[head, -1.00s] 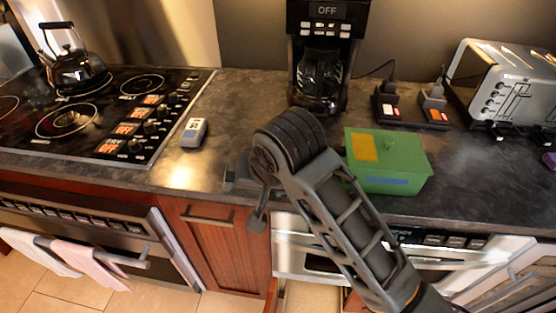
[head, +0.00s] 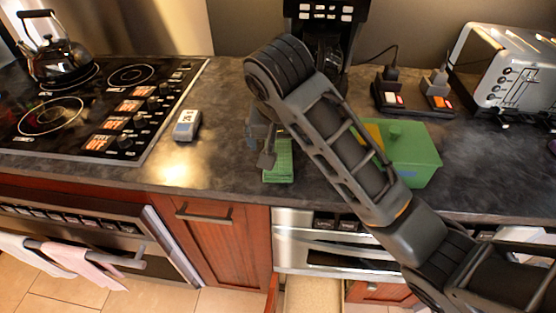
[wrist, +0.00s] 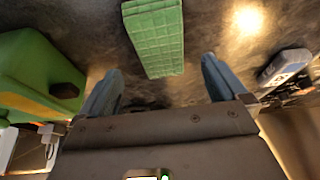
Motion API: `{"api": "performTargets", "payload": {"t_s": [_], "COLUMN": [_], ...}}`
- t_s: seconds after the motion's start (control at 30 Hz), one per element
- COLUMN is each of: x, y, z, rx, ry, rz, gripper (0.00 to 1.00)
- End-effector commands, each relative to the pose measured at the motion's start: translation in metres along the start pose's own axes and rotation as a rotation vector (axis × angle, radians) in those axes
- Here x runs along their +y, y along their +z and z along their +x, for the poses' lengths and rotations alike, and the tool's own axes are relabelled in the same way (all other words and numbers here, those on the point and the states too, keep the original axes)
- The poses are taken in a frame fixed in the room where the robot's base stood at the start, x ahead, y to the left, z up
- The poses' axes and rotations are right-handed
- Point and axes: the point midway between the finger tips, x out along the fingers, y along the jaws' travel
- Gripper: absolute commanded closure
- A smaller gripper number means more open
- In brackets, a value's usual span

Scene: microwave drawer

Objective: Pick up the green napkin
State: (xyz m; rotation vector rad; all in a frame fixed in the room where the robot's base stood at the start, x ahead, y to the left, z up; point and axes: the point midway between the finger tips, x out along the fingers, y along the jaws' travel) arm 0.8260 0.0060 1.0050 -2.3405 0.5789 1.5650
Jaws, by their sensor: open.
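The green napkin (head: 278,162) is a folded, grid-patterned strip. It lies on the dark counter between the stove and the green box, near the counter's front edge. In the wrist view the napkin (wrist: 155,35) shows at the top centre, beyond and between the fingers. My gripper (head: 265,154) is beside the napkin's left edge in the head view and partly covers that side. In the wrist view my gripper (wrist: 160,67) has its two fingers apart with nothing between them. I cannot tell its exact height above the counter.
A green lidded box (head: 415,152) stands right of the napkin, partly behind my arm. A grey-and-white device (head: 187,125) lies to the left by the stove (head: 90,105). A coffee maker (head: 325,45) stands behind. A drawer (head: 312,296) below appears open.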

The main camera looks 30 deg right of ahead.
Motion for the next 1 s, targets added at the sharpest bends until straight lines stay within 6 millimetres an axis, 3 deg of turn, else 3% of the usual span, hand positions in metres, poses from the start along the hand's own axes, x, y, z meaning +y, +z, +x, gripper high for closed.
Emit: {"api": "performTargets", "payload": {"t_s": [0.5,1.0], "x": [-0.001,-0.002], "y": [-0.005,-0.004], "z": [0.048,0.051], "rx": [-0.001,-0.001], "ry": [0.002,-0.001], "rz": [0.001,0.000], "gripper": [0.01,0.01]}}
